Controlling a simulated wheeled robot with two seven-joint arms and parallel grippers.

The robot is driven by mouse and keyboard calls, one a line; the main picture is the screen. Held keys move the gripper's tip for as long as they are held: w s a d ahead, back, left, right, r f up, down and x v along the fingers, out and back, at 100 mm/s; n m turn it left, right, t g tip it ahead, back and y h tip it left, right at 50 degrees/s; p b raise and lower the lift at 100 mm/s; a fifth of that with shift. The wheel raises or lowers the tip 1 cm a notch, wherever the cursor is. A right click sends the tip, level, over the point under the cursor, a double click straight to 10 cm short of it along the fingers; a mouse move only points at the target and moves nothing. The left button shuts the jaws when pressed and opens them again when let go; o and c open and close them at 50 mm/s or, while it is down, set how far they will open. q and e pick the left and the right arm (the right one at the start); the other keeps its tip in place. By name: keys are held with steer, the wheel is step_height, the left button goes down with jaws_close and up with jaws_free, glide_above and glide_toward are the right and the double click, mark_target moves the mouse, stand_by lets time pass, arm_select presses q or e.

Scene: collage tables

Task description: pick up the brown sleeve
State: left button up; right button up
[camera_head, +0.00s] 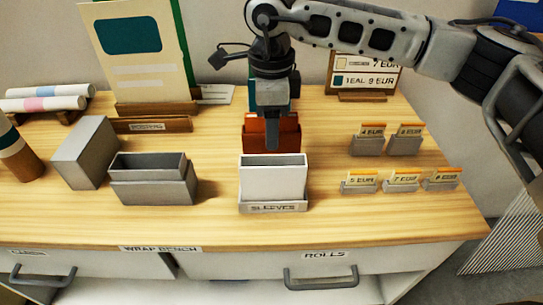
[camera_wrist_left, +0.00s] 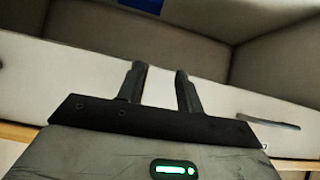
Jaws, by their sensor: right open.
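The brown sleeve (camera_head: 255,134), reddish brown and box-shaped, stands upright behind the white sleeve (camera_head: 273,182) in the holder (camera_head: 273,207) labelled SLEEVES. My right gripper (camera_head: 272,136) points down over the brown sleeve in the head view and is open. A dark finger covers the middle of the brown sleeve; whether the fingers straddle or touch it I cannot tell. A teal sleeve (camera_head: 255,96) shows partly behind the gripper. My left gripper (camera_wrist_left: 160,85) is open and empty in the left wrist view, facing pale panels; it is outside the head view.
Grey open boxes (camera_head: 152,190) and a grey block (camera_head: 84,153) stand left of the sleeves. Several price tags (camera_head: 372,140) in small grey holders stand to the right. A price board (camera_head: 365,77) and a tall cream board (camera_head: 138,50) stand behind. The front strip of the bench is clear.

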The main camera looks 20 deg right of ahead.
jaws_close()
steer(key=shift+r, duration=0.1)
